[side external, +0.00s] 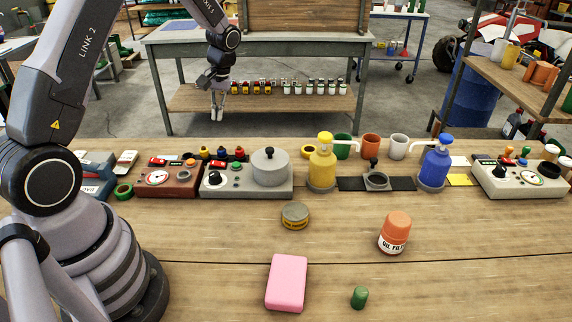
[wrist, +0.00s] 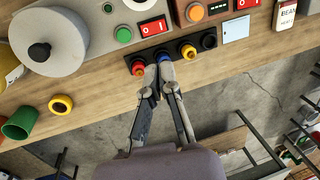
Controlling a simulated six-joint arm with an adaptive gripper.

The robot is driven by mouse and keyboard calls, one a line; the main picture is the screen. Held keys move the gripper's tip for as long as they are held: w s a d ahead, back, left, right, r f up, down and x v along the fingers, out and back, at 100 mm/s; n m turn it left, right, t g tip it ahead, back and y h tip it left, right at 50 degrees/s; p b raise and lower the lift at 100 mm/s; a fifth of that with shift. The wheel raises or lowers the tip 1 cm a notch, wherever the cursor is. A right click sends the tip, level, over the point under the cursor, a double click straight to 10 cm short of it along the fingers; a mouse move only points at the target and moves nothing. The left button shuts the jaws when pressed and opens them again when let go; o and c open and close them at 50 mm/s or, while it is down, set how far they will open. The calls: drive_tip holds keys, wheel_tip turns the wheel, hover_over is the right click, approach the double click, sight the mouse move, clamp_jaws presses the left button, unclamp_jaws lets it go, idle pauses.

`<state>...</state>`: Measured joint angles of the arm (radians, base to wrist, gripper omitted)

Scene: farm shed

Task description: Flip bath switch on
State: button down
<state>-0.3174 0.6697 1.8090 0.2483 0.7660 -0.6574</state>
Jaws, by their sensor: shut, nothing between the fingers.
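A grey box (side external: 245,181) with a round lidded pot (side external: 270,166) stands on the bench, left of centre. I read no "bath" label on it. In the wrist view this pot (wrist: 55,40) is at the upper left, with a green button (wrist: 123,34) and a red rocker switch (wrist: 153,28) beside it. I cannot tell the rocker's position. My gripper (side external: 218,114) is shut and empty, pointing down behind the control boxes. In the wrist view my fingertips (wrist: 158,72) appear over the row of coloured knobs, just below the rocker in the picture, apart from it.
A black strip with red, blue and yellow knobs (wrist: 187,52) lies along the bench's back edge. A red-brown box (side external: 168,180) stands left of the grey one, pump bottles (side external: 322,165) right. The front middle bench is mostly clear.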

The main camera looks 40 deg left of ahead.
sight(219, 163)
drive_tip(key=f, duration=0.4)
drive_tip(key=s+a+f, duration=0.1)
drive_tip(key=f, duration=0.4)
drive_tip(key=s+f, duration=0.1)
drive_tip(key=f, duration=0.3)
drive_tip(key=shift+a+f, duration=0.35)
drive_tip(key=shift+a, duration=0.05)
drive_tip(key=shift+a+f, duration=0.1)
drive_tip(key=shift+f, duration=0.2)
drive_tip(key=shift+w+d+r, duration=0.1)
drive_tip(key=shift+w+d, duration=0.45)
drive_tip(key=shift+d, duration=0.05)
drive_tip(key=shift+r, duration=0.1)
